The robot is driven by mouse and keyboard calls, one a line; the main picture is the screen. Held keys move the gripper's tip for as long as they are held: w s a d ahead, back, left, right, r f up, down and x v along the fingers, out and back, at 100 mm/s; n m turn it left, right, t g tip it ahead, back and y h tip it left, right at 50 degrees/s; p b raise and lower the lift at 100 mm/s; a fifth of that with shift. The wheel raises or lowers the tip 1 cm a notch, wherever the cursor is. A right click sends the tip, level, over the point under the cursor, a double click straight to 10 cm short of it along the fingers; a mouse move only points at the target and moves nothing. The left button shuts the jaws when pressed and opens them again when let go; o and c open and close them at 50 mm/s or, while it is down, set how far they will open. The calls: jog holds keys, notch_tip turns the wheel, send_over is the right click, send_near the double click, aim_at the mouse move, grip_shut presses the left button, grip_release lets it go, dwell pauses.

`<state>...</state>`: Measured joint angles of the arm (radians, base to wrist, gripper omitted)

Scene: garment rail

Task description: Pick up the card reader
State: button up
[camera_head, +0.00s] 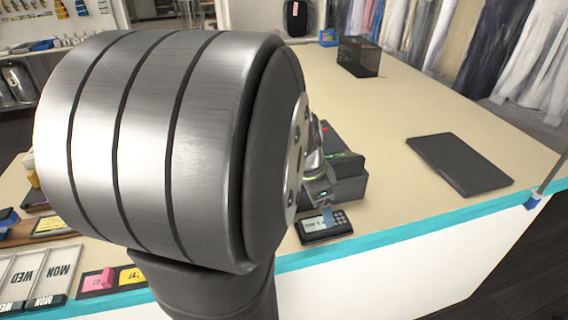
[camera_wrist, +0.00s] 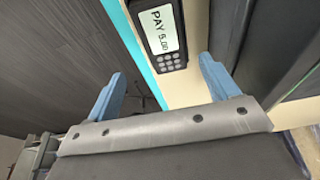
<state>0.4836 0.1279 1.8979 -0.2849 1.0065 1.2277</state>
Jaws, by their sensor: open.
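The card reader (camera_head: 324,226) is a small dark device with a lit screen and a keypad. It lies on the counter close to the teal front edge. In the wrist view the card reader (camera_wrist: 160,32) shows at the top, its screen reading "PAY" and an amount, with round keys below. My gripper (camera_wrist: 160,80) is open, its two blue fingers spread to either side below the reader, with nothing between them. In the head view my arm covers most of the gripper; one blue fingertip shows just above the reader. I cannot tell whether it touches.
A dark box-like machine (camera_head: 345,178) stands right behind the reader. A flat black laptop-like slab (camera_head: 459,164) lies to the right. Day-marked cards (camera_head: 38,272) and small items lie at left. A dark box (camera_head: 358,56) stands farther back. The counter's middle right is clear.

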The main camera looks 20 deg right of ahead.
aim_at(323, 222)
jog(key=shift+w+x, duration=0.2)
jog(key=shift+x, duration=1.7)
jog(key=shift+w+x, duration=0.2)
jog(key=shift+x, duration=1.65)
jog(key=shift+a, duration=0.1)
jog(key=c, duration=1.2)
